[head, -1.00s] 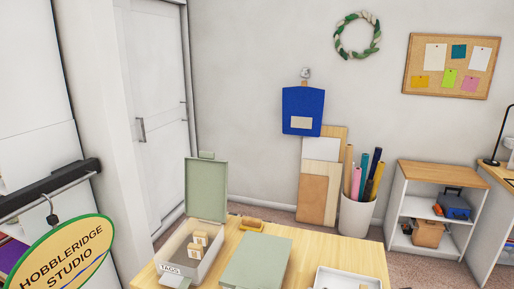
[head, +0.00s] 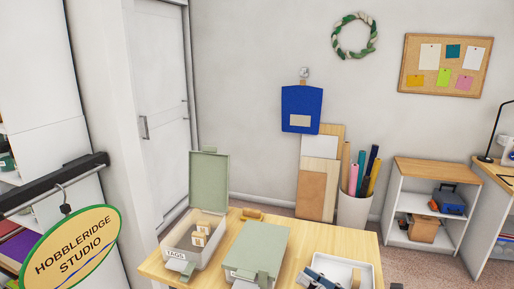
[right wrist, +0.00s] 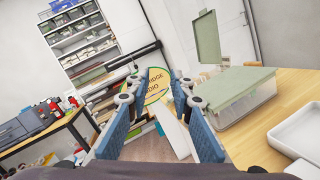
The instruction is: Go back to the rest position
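My right gripper (head: 320,280) shows at the bottom edge of the head view, in front of the white tray. In the right wrist view (right wrist: 163,115) its two blue fingers are spread apart with nothing held between them. My left gripper is in neither view. The open box marked TAGS (head: 178,255) has its green lid up and small tan blocks (head: 200,233) inside. A second box with a green lid (head: 258,246) is shut beside it; it also shows in the right wrist view (right wrist: 235,85), right of the fingers.
A bin of rolls (head: 355,208) and a low shelf (head: 437,168) stand behind.

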